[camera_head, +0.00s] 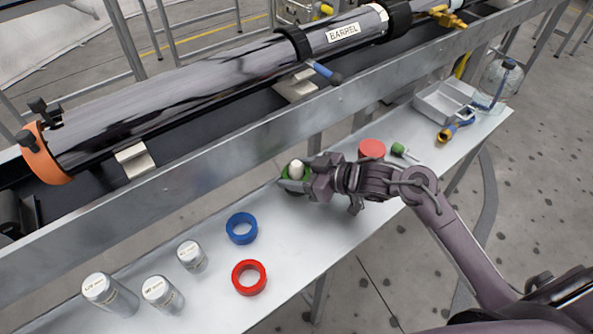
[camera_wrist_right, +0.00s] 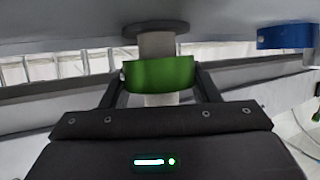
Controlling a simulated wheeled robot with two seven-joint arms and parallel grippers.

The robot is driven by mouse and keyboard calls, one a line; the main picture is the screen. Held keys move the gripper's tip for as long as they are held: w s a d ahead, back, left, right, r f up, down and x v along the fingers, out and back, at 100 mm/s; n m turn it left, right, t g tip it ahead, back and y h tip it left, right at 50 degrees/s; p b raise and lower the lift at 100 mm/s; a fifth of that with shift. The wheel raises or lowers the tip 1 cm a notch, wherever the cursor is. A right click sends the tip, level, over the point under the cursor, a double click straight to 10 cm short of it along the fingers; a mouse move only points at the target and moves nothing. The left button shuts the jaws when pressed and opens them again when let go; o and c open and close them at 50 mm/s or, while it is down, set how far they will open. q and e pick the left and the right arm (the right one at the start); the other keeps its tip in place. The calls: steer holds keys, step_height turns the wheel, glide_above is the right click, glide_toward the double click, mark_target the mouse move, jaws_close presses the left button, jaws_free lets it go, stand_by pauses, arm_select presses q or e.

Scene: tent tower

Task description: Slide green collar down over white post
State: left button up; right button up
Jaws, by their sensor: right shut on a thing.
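The green collar (camera_head: 284,172) sits around the white post (camera_head: 297,169), whose rounded top shows above it. In the right wrist view, which looks upside down, the green collar (camera_wrist_right: 160,74) is between my fingers and the post (camera_wrist_right: 156,45) shows on both sides of it. A gap separates the collar from the dark round base (camera_wrist_right: 155,28). My right gripper (camera_head: 295,180) is shut on the collar; it also shows in the right wrist view (camera_wrist_right: 160,82). My left gripper is not in view.
A blue ring (camera_head: 242,228), a red ring (camera_head: 249,277) and metal canisters (camera_head: 191,256) stand left on the metal bench (camera_head: 215,315). A red disc (camera_head: 371,149), a green-headed item (camera_head: 398,149) and a grey tray (camera_head: 443,103) lie right. The long barrel (camera_head: 190,85) runs behind.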

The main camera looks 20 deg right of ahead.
steer(key=shift+f, duration=0.3)
steer(key=o, duration=1.1)
steer(key=shift+r, duration=0.15)
